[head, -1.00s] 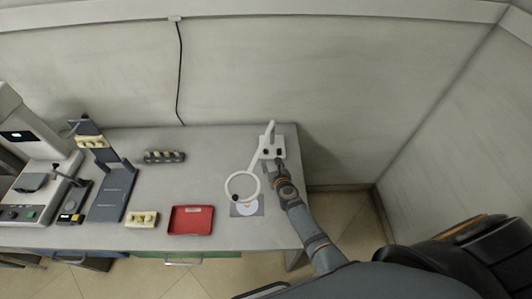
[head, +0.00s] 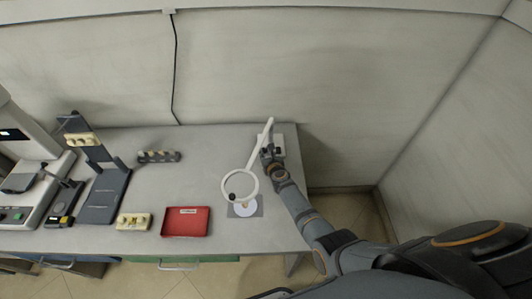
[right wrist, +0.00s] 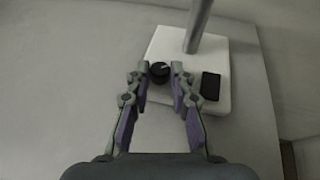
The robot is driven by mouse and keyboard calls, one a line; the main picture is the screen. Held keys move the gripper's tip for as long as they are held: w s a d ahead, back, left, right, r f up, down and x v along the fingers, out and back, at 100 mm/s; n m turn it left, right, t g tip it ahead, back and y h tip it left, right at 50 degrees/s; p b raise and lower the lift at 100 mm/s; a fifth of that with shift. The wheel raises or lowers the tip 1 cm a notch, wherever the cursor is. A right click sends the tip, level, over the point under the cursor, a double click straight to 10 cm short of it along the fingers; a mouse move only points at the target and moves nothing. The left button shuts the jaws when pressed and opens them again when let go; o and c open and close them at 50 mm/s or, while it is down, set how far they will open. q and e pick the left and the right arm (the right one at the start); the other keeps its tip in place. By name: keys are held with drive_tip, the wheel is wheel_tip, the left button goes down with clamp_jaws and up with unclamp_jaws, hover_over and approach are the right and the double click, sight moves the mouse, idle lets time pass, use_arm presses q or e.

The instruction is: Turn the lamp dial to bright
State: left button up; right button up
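The lamp is white, with a ring-shaped head (head: 240,185) on an arm rising from a square base (right wrist: 215,55) at the right end of the table. In the right wrist view a round black dial (right wrist: 160,72) with a light pointer mark sits on the base, beside a black rectangular part (right wrist: 210,86). My right gripper (right wrist: 160,68) is open, with one finger on each side of the dial. I cannot tell whether the fingers touch it. In the head view the right gripper (head: 268,154) hides most of the base. My left gripper is not in view.
A grey square with a white disc (head: 246,208) lies under the lamp ring. A red tray (head: 186,222), a cream block (head: 134,221), a dark rack (head: 158,156) and a grey stand (head: 104,195) stand left. The table middle is clear.

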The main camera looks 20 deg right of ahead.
clamp_jaws()
drive_tip(key=shift+d+y, duration=0.1)
drive_tip(key=shift+y, duration=0.2)
drive_tip(key=shift+d+f+n+y+b, duration=0.15)
drive_tip(key=shift+n+y+b, duration=0.25)
drive_tip(key=shift+n+y, duration=0.45)
drive_tip(key=shift+w+d+f+n+y+b, duration=0.1)
drive_tip(key=shift+d+n+y+b, duration=0.15)
drive_tip(key=shift+n+y+b, duration=0.6)
drive_tip(key=n+g+y+b, duration=0.1)
drive_tip(key=n+y+b, duration=0.1)
drive_tip(key=n+g+y+b, duration=0.1)
drive_tip(key=n+y+b, duration=0.1)
drive_tip(key=b, duration=0.1)
drive_tip(key=d+n+g+y+b, duration=0.1)
drive_tip(key=n+g+y+b, duration=0.1)
drive_tip(key=b, duration=0.1)
drive_tip(key=shift+w+y, duration=0.3)
drive_tip(key=shift+w, duration=0.05)
drive_tip(key=shift+r+n+g+y+b, duration=0.2)
drive_tip(key=shift+n+g+y+b, duration=0.3)
drive_tip(key=shift+n+b, duration=0.5)
